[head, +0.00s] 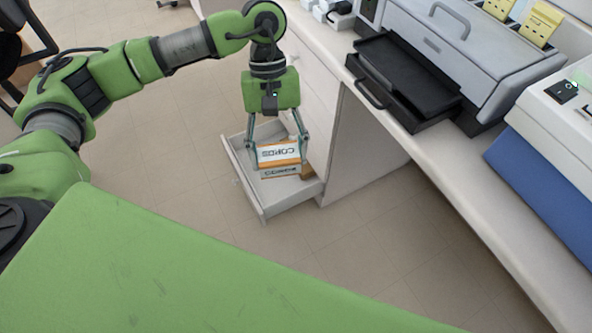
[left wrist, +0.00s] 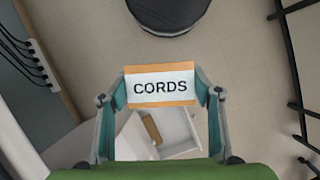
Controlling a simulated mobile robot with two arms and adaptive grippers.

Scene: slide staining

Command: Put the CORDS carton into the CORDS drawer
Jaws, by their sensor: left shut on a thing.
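My left gripper (head: 280,164) is shut on the CORDS carton (head: 278,153), a white box with orange edges and dark lettering. The carton sits between both fingers, and its CORDS label faces the camera in the left wrist view (left wrist: 160,88). In the head view the carton overlaps the open drawer (head: 243,181), a pale grey tray pulled out of the white cabinet. The drawer also shows below the carton in the left wrist view (left wrist: 182,141). A brown item (left wrist: 152,128) lies inside the drawer. I see no readable drawer label. My right gripper is out of view.
A white counter (head: 458,205) runs along the right. It carries a grey machine with a black tray (head: 405,82) and a white device (head: 560,115). A dark round object (left wrist: 168,12) stands on the floor. Bare tiled floor lies left of the drawer.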

